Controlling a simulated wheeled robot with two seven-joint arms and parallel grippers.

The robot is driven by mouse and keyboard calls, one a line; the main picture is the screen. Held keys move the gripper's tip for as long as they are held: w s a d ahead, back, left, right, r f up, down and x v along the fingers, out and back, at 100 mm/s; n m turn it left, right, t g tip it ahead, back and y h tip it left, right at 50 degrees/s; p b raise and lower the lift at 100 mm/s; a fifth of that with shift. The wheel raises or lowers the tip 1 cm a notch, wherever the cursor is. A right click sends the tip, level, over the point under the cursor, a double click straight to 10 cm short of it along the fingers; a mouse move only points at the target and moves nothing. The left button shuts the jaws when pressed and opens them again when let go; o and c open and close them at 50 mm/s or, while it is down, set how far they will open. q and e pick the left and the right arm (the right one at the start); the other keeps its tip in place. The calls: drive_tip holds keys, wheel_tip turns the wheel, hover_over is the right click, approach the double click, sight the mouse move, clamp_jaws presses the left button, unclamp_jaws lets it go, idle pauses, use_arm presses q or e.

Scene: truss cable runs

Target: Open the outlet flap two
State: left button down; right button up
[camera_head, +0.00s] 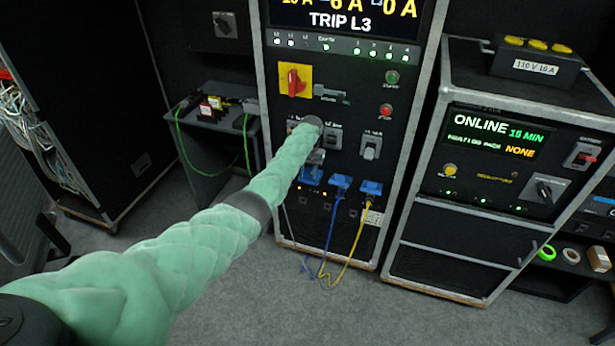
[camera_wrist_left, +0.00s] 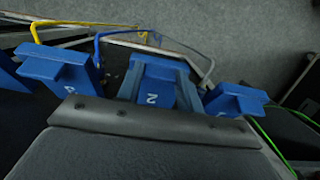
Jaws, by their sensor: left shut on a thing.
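Outlet flap two (camera_wrist_left: 152,98) is blue and marked 2. In the left wrist view it lies just beyond the dark edge of my left gripper (camera_wrist_left: 150,122). In the head view my left gripper (camera_head: 314,154) is at the front of the middle rack, at the leftmost visible blue outlet (camera_head: 311,176). The gripper is shut on the flap. My right gripper is not in view.
Other blue flaps sit either side, one on the left (camera_wrist_left: 55,66) and one on the right (camera_wrist_left: 236,98). A blue cable (camera_head: 333,220) and a yellow cable (camera_head: 352,240) hang from neighbouring outlets. A second rack (camera_head: 440,265) stands right.

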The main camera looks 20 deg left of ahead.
use_arm(q)
drive_tip(key=shift+w+r, duration=0.45)
drive_tip(key=shift+r, duration=0.1)
drive_tip(key=shift+w+r, duration=0.1)
drive_tip(key=shift+r, duration=0.05)
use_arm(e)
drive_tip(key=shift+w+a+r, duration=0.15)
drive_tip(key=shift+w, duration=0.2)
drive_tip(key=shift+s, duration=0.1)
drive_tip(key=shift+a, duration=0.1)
use_arm(q)
drive_tip(key=c, duration=1.3)
unclamp_jaws()
drive_tip(key=o, duration=0.3)
drive_tip(key=shift+w, duration=0.1)
drive_tip(key=shift+o, duration=0.4)
drive_tip(key=shift+f, duration=0.2)
drive_tip(key=shift+r, duration=0.1)
